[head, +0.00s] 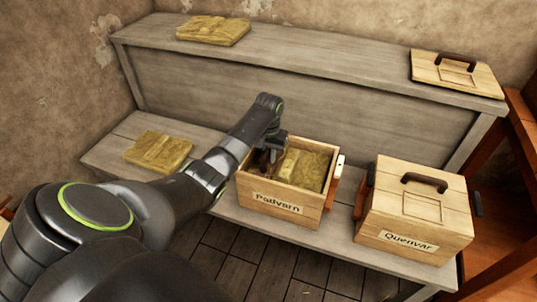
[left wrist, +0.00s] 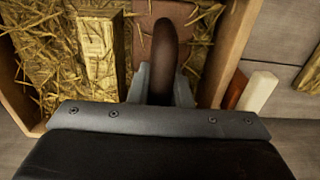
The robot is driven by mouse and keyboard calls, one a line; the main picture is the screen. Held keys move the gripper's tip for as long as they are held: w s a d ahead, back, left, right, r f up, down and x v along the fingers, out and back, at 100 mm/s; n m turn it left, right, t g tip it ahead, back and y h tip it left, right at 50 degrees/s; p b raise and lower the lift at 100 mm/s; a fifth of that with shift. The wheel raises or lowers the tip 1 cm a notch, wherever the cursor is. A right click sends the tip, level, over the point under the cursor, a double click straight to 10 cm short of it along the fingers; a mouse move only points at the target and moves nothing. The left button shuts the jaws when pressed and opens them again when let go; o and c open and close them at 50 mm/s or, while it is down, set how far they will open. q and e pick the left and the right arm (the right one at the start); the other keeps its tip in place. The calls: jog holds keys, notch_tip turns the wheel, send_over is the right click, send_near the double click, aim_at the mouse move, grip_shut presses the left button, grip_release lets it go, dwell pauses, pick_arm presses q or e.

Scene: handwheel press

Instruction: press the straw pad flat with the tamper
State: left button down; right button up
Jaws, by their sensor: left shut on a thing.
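The open wooden crate labelled Padvarn (head: 278,207) stands on the lower bench. A yellow straw pad (head: 312,172) lies in it, with a raised strip along it; the pad also shows in the left wrist view (left wrist: 45,45), with loose stalks sticking up. My left gripper (head: 268,156) reaches down into the crate's left part. In the left wrist view my left gripper (left wrist: 162,85) is shut on the dark brown handle of the tamper (left wrist: 165,45). The tamper's reddish-brown plate shows beyond the handle, beside the raised strip. Its underside is hidden, so contact with the straw cannot be told.
A lidded crate labelled Quenvar (head: 385,222) stands to the right. Straw pads lie on the lower bench (head: 158,151) and upper shelf (head: 213,30). A loose lid with a handle (head: 455,71) lies on the shelf. A white and orange piece (head: 336,175) is at the Padvarn crate's right side.

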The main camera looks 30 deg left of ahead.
pick_arm(q)
jog(key=shift+s+d+f+p, duration=0.1)
jog(key=shift+s+f+p, duration=0.15)
jog(key=shift+f+p, duration=0.15)
dwell(1.7)
jog(key=r+p, duration=0.3)
jog(key=p, duration=0.1)
jog(key=r+p, duration=0.7)
jog(key=p, duration=0.1)
jog(key=shift+w+r, duration=0.25)
jog(key=shift+f, duration=0.1)
